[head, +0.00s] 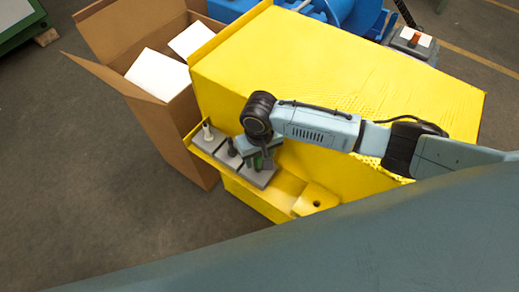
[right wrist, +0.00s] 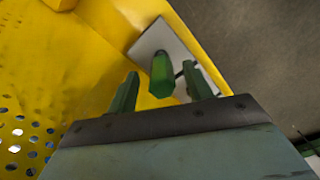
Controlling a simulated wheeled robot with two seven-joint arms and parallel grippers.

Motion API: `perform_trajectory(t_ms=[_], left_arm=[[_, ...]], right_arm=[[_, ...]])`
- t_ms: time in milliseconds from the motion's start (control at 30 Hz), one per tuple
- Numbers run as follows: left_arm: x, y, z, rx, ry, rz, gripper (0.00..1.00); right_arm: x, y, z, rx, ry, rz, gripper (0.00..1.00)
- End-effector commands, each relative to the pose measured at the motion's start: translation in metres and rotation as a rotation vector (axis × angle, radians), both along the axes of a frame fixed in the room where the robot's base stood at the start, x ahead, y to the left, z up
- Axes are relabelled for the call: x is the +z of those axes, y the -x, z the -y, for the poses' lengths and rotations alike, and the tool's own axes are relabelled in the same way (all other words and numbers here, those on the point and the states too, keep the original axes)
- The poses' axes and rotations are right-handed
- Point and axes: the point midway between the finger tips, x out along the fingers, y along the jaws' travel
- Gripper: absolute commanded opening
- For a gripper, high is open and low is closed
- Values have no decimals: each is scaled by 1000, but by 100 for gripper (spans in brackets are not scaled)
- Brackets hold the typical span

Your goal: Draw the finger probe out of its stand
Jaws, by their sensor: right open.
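A green handle (right wrist: 161,76) stands up from a grey block (right wrist: 150,42) in the right wrist view. I take it for the finger probe in its stand, though no label shows. In the head view the grey block (head: 262,180) sits on a yellow ledge, and the handle is mostly hidden by my gripper. My right gripper (head: 257,154) is right over this block. In the right wrist view its two green fingers (right wrist: 159,70) are open, one on each side of the handle, with visible gaps. My left gripper is not in view.
Beside it on the ledge (head: 285,190) are grey blocks with a dark upright piece (head: 231,148) and a white one (head: 207,131). A tall yellow housing (head: 300,60) with perforated patches rises behind. An open cardboard box (head: 170,130) stands close at the left.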

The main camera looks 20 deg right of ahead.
Motion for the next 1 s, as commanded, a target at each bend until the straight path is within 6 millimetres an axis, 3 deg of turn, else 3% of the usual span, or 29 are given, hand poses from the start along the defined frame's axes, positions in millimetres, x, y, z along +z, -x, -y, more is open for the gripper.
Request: perform_trajectory(t_ms=[333,700,1000], left_arm=[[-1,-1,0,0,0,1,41],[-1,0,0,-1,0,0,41],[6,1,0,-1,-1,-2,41]], right_arm=[[-4,0,0,1,0,0,51],[-3,0,0,1,-1,0,2],[2,0,0,0,-1,0,0]])
